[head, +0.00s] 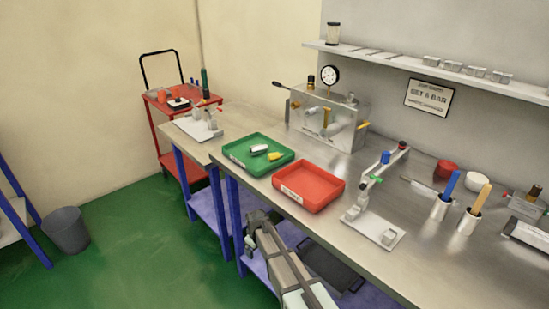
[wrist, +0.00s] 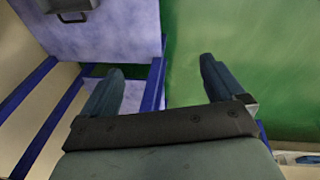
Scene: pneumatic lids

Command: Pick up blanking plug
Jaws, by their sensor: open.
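No thing can be told for certain as the blanking plug. In the head view, small parts lie in the green tray (head: 232,159): a pale piece (head: 259,149), a dark-and-white piece beside it, and a yellow piece (head: 274,157). My gripper (head: 254,230) is in front of the bench edge, below and apart from the trays. In the wrist view my gripper (wrist: 158,75) is open, with nothing between its two fingers. The wrist view shows the green floor and the bench's underside structure, no small parts.
An empty red tray (head: 310,187) sits right of the green one. A clamp fixture (head: 375,229) stands further right, and a metal box with a gauge (head: 329,75) behind. Cups with blue and orange handles stand at right. Blue bench legs and a lower shelf are near my arm.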

